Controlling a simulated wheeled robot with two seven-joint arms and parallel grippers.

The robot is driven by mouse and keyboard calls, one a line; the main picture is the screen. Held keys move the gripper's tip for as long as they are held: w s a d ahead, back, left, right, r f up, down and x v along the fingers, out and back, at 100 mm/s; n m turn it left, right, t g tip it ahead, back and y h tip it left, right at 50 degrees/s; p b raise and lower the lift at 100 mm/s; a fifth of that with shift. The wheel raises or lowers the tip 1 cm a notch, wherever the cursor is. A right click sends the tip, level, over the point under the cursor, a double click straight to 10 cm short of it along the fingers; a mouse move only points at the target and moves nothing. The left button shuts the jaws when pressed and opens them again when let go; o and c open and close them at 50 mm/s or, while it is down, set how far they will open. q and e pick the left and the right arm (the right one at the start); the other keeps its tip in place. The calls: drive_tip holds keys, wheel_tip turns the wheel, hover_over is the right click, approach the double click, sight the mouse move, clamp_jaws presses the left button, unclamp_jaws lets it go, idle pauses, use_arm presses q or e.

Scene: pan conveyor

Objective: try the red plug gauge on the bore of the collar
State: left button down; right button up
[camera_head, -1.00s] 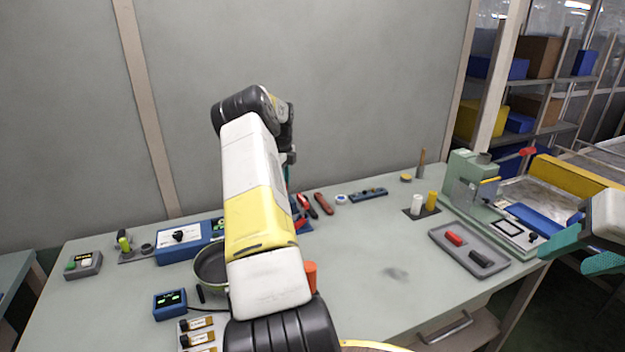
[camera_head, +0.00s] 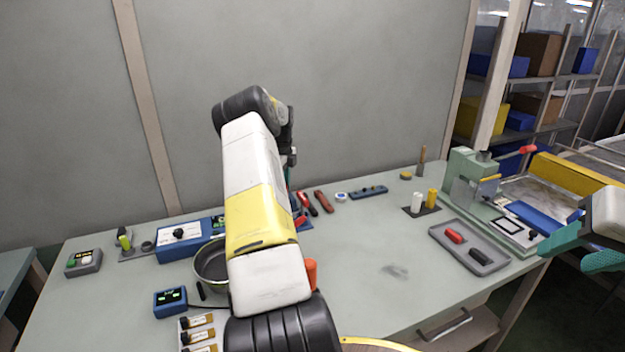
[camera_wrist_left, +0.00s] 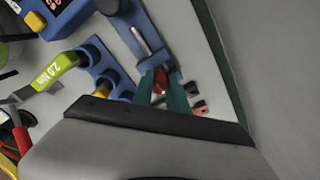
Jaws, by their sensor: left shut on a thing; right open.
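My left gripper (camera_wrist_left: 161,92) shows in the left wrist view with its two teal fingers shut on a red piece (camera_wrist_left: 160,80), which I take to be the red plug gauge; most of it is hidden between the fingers. The fingers are close beside a blue fixture (camera_wrist_left: 152,57) with a grey metal rod. I cannot make out the collar or its bore for certain. In the head view my left arm covers this spot. My right gripper (camera_head: 562,261) is open and empty at the right, past the table's edge.
A grey tray (camera_head: 436,229) with a red and a black cylinder lies at the right of the table, near a green press (camera_head: 462,165). A pan (camera_head: 208,268) stands left of my arm. Red-handled tools (camera_head: 322,202) lie behind. The table's middle right is clear.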

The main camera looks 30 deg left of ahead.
use_arm(q)
drive_tip(key=shift+f, duration=0.65)
idle(1.0)
idle(0.6)
drive_tip(key=shift+r, duration=3.5)
drive_tip(key=shift+d, duration=0.1)
